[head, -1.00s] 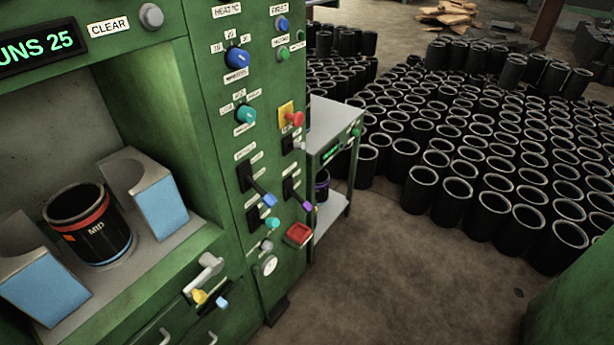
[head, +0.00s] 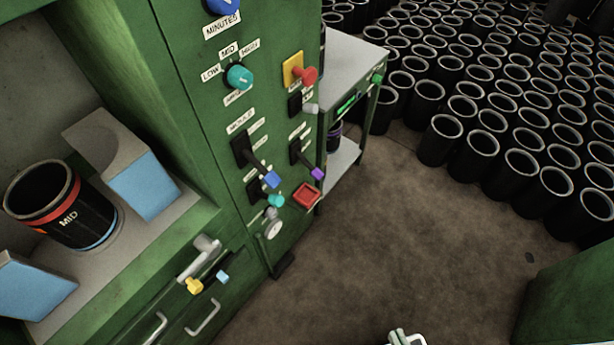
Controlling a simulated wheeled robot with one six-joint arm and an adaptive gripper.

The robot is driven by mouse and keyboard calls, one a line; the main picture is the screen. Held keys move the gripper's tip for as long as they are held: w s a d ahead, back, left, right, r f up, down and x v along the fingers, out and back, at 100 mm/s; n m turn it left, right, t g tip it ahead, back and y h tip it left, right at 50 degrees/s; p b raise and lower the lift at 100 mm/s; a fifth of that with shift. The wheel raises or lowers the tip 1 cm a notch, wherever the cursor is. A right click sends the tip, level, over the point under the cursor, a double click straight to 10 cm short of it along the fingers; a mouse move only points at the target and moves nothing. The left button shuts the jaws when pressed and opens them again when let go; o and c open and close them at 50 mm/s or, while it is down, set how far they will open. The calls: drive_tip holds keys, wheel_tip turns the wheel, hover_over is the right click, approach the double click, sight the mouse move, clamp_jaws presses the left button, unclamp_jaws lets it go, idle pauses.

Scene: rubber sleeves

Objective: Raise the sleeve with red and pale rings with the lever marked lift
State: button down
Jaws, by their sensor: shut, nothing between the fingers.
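A black sleeve (head: 65,208) marked MID stands in the open bay at the left. It has a red ring near its top and a thin pale blue ring near its base. A lever with a blue handle (head: 271,179) and one with a purple handle (head: 317,173) stick out of the green panel. Their labels are too small to read, so I cannot tell which is marked lift. My gripper (head: 405,338) shows only partly at the bottom edge, shut and empty, well away from the panel.
Two blue-faced blocks (head: 146,187) flank the sleeve. The panel also carries a teal knob (head: 239,77), a red button (head: 306,195) and a red knob on a yellow plate (head: 293,68). A side table (head: 345,60) stands behind. Floor ahead is clear; many black sleeves (head: 520,165) fill the back.

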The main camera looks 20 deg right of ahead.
drive_tip(key=w+a+f+n+y, duration=0.1)
drive_tip(key=w+a+f+n, duration=0.2)
drive_tip(key=w+f+n, duration=1)
drive_tip(key=w+a+f+n, duration=0.1)
drive_tip(key=w+n, duration=0.1)
drive_tip(key=w, duration=0.7)
drive_tip(key=w+a+f+n, duration=0.1)
drive_tip(key=w+n, duration=0.1)
drive_tip(key=w, duration=0.8)
drive_tip(key=w+a+f+n+t+h, duration=0.1)
drive_tip(key=w+n, duration=0.1)
drive_tip(key=w, duration=0.7)
drive_tip(key=shift+w+a+f, duration=0.3)
drive_tip(key=shift+w+a, duration=0.05)
drive_tip(key=shift+a, duration=0.05)
drive_tip(key=shift+w, duration=0.1)
